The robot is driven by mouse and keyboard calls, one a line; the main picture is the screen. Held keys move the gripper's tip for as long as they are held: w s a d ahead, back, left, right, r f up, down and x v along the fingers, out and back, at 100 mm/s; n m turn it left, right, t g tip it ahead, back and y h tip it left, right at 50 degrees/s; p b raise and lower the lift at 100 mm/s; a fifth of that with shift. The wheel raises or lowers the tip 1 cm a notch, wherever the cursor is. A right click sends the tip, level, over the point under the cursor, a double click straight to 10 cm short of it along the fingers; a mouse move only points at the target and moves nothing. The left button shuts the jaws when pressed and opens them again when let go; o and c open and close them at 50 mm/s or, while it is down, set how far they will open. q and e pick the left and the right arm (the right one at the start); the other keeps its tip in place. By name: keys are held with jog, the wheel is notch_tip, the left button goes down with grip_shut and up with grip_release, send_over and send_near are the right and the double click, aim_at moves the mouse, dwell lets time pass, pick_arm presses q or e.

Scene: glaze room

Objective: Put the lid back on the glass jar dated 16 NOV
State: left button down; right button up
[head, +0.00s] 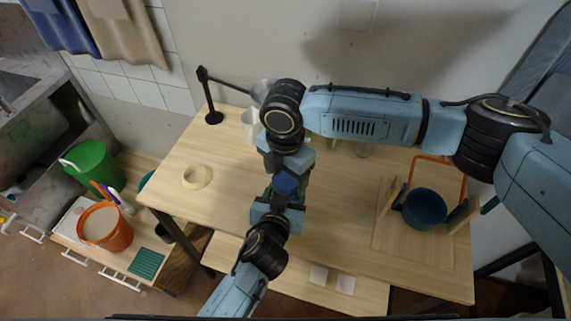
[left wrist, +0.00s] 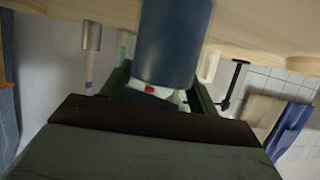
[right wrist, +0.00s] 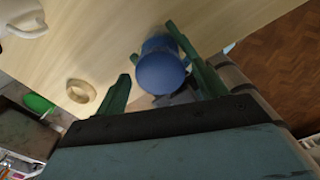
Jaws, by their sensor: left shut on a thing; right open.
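A blue, round-sided vessel (head: 287,185) is held above the table, between my two grippers. It fills the upper middle of the left wrist view (left wrist: 172,40), with a white patch with a red mark (left wrist: 150,89) at its end. My left gripper (head: 277,208) is shut on it from the front. My right gripper (head: 286,163) is open above it; in the right wrist view its fingers stand either side of the blue vessel (right wrist: 160,72). No date is readable, and I cannot tell whether this is the 16 NOV jar. I cannot make out a separate lid.
A pale ring (head: 197,177) lies on the table (head: 225,150) at left. A white mug (head: 250,125) and black lamp stand (head: 213,115) are behind. A clear glass vessel (head: 362,150) is partly behind my right arm.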

jog(key=shift+f, duration=0.1)
jog(key=shift+c, duration=0.4)
jog(key=c, duration=0.9)
jog(key=shift+m, duration=1.7)
jog(key=o, duration=1)
jog(key=shift+o, duration=0.2)
jog(key=shift+r, duration=2.25)
jog(key=o, duration=0.6)
jog(key=shift+c, duration=0.2)
